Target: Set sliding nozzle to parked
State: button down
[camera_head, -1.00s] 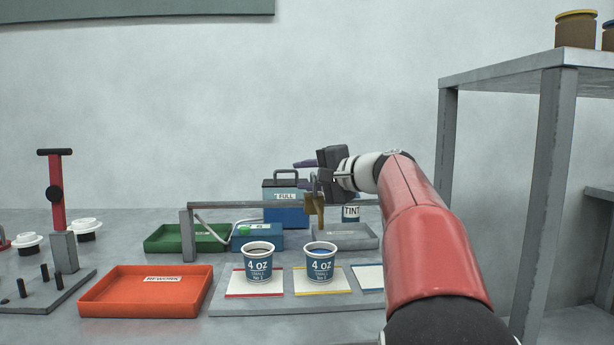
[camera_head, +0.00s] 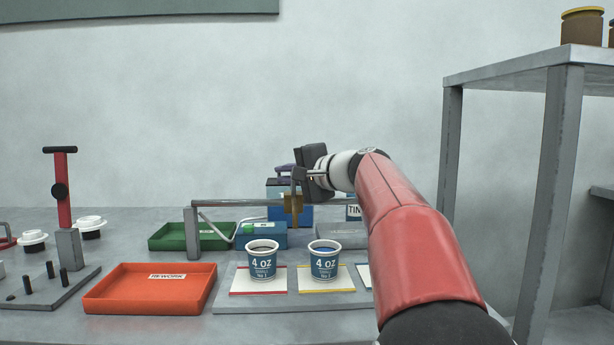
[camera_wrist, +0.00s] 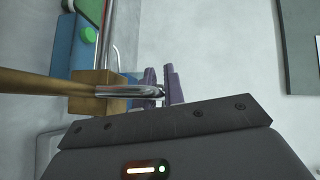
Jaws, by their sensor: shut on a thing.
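The sliding nozzle is a brass block (camera_head: 293,203) on a grey horizontal rail (camera_head: 240,203), above and between the two cups. It also shows in the wrist view as a brass block (camera_wrist: 97,92) with a silver stem reaching toward my fingers. My gripper (camera_head: 286,169) has purple fingers and is shut on the nozzle's stem; the fingers also show in the wrist view (camera_wrist: 161,86). The exact contact is partly hidden by the gripper body. No parked mark is readable.
Two 4 oz cups, the left (camera_head: 262,260) and the right (camera_head: 324,260), stand on coloured-edged pads below the rail. An orange tray (camera_head: 150,304) is front left, a green tray (camera_head: 165,240) behind it. A shelf (camera_head: 535,70) rises at right.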

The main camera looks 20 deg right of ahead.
jog(key=w+a+p, duration=0.1)
jog(key=w+a, duration=0.1)
jog(key=a, duration=0.6)
jog(key=w+a+p, duration=0.1)
jog(key=w+a, duration=0.2)
jog(key=a, duration=0.6)
jog(key=shift+w+a, duration=0.15)
jog(key=shift+w, duration=0.1)
jog(key=c, duration=1.6)
grip_release()
jog(key=shift+a, duration=0.15)
jog(key=shift+c, duration=0.2)
jog(key=shift+o, duration=0.7)
jog(key=b+v, duration=0.1)
jog(key=v, duration=0.6)
jog(key=shift+s+d+b, duration=0.3)
jog(key=shift+b, duration=0.05)
